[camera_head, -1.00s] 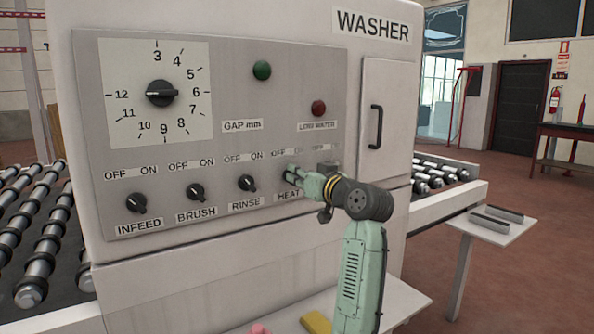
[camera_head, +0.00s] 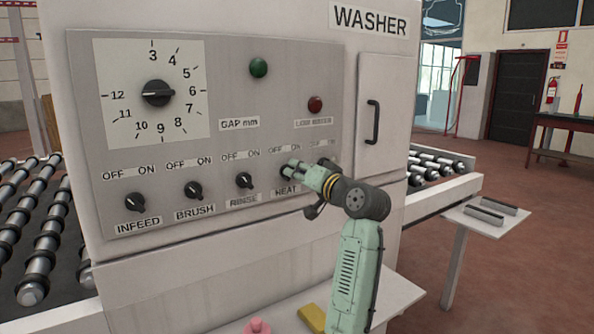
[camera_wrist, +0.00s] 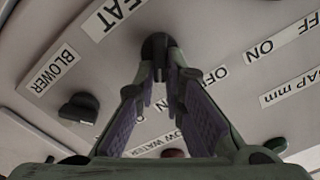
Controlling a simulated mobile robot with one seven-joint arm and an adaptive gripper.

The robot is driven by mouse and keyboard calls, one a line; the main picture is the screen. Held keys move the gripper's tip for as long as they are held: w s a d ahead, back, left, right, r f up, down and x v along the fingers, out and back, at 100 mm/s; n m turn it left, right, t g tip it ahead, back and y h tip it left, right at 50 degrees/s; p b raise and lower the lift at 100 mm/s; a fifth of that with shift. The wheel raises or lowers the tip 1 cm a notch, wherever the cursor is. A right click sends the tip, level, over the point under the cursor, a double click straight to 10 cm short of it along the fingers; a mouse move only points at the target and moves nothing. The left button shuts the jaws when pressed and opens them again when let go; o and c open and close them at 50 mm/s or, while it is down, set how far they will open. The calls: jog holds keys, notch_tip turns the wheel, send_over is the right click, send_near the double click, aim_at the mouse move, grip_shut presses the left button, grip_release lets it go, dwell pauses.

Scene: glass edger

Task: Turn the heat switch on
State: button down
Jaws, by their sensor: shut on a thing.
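The heat switch (camera_wrist: 153,45) is a dark round knob with a raised grip bar, above the HEAT label on the washer's grey panel (camera_head: 240,75). In the head view my gripper (camera_head: 289,168) reaches it from the right and covers most of it. In the wrist view my gripper (camera_wrist: 158,74) has its fingertips closed in on the knob's bar, one on each side. The fingers hide part of the knob, so I cannot tell which way it points.
The rinse switch (camera_head: 244,180) is left of my gripper. The blower switch (camera_wrist: 79,108) stands close beside it on the other side. A door handle (camera_head: 374,122) sticks out at right. A white ledge (camera_head: 400,296) with yellow and pink objects lies below.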

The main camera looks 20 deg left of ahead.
jog(key=shift+f, duration=0.1)
jog(key=c, duration=1.7)
grip_release()
jog(key=v, duration=1.2)
